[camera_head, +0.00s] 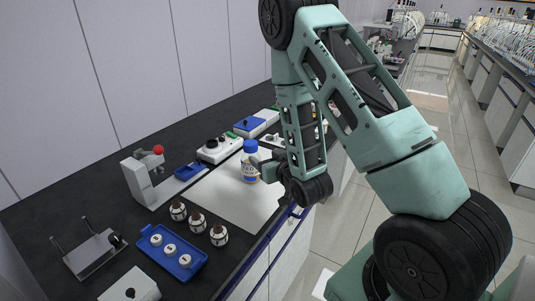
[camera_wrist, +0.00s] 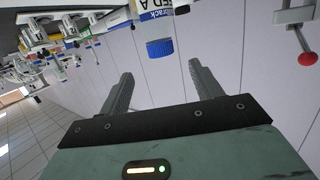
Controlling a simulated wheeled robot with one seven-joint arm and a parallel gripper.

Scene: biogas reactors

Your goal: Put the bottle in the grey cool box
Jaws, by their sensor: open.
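A white bottle with a blue cap and a printed label (camera_head: 250,168) stands upright on a white sheet on the dark bench. In the wrist view its blue cap (camera_wrist: 160,48) shows upside down beyond the fingertips. My gripper (camera_wrist: 162,72) is open and empty, with the cap ahead of the gap between its fingers. In the head view my gripper (camera_head: 268,163) is close to the right side of the bottle, partly hidden by my arm. I cannot make out a grey cool box in either view.
Several small brown bottles (camera_head: 197,222), a blue tray (camera_head: 172,252) with white-topped pieces and a metal stand (camera_head: 93,252) are at the front. A white device with a red knob (camera_head: 145,178) stands left. A white instrument (camera_head: 219,149) and a blue-topped box (camera_head: 250,124) stand behind.

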